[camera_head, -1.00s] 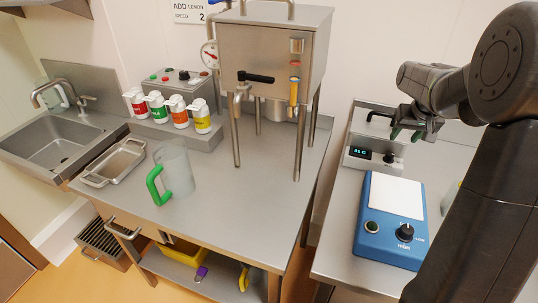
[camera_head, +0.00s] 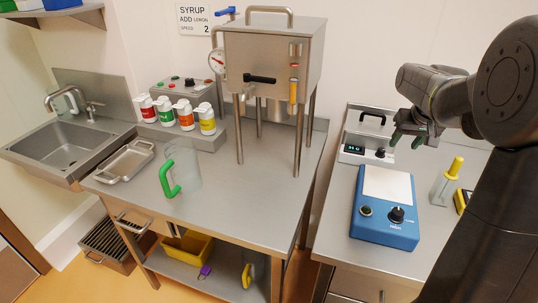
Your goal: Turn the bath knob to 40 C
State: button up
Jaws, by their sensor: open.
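The bath (camera_head: 350,160) is a low steel box with a lid handle at the back of the right bench. Its front has a small lit display (camera_head: 355,149), too small to read surely, and a black knob (camera_head: 380,152). The knob's pointer is too small to make out. My gripper (camera_head: 407,142) is open and empty, with dark greenish fingertips pointing down. In the picture it is to the right of the knob and slightly above it, apart from it. It covers part of the bath's right side.
A blue stirrer-like device (camera_head: 385,229) with its own black knob (camera_head: 397,214) stands in front of the bath. A clear container (camera_head: 439,190) with a yellow-handled tool stands to its right. The steel hopper (camera_head: 272,62) stands on the left table, beside a green-handled jug (camera_head: 186,168).

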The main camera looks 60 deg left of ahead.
aim_at(381, 153)
jog(key=k+l+u, duration=0.1)
jog(key=u, duration=1.05)
jog(key=i+u, duration=0.15)
jog(key=u, duration=0.2)
jog(key=i+u, duration=0.15)
jog(key=u, duration=0.2)
jog(key=i+u, duration=0.15)
jog(key=u, duration=0.2)
